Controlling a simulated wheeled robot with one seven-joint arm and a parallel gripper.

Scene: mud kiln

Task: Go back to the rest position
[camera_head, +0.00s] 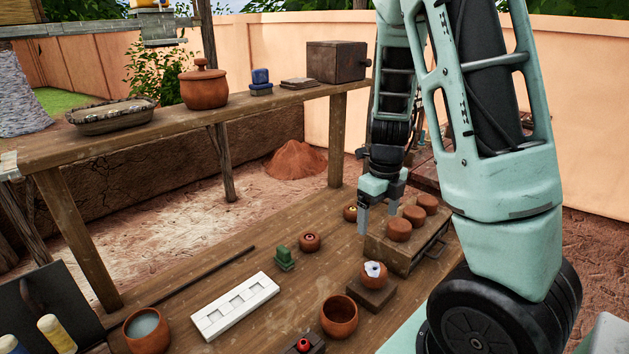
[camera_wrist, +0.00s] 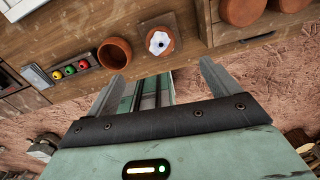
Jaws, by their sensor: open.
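My gripper (camera_head: 379,215) hangs down over the right part of the wooden workbench, beside a wooden box with several round clay lids or pots on top. Its two fingers are apart. In the wrist view my gripper (camera_wrist: 160,83) is also open, with nothing between its fingers; the bench edge and the ground lie behind it. My arm reaches down from the upper right of the head view.
The bench (camera_head: 220,265) holds a white slotted tray (camera_head: 235,306), a green block (camera_head: 285,258), a clay bowl (camera_head: 339,318) and a small pot on a wooden block (camera_head: 372,299). The wooden box (camera_head: 405,252) stands close to my gripper. A raised shelf (camera_head: 130,137) runs behind.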

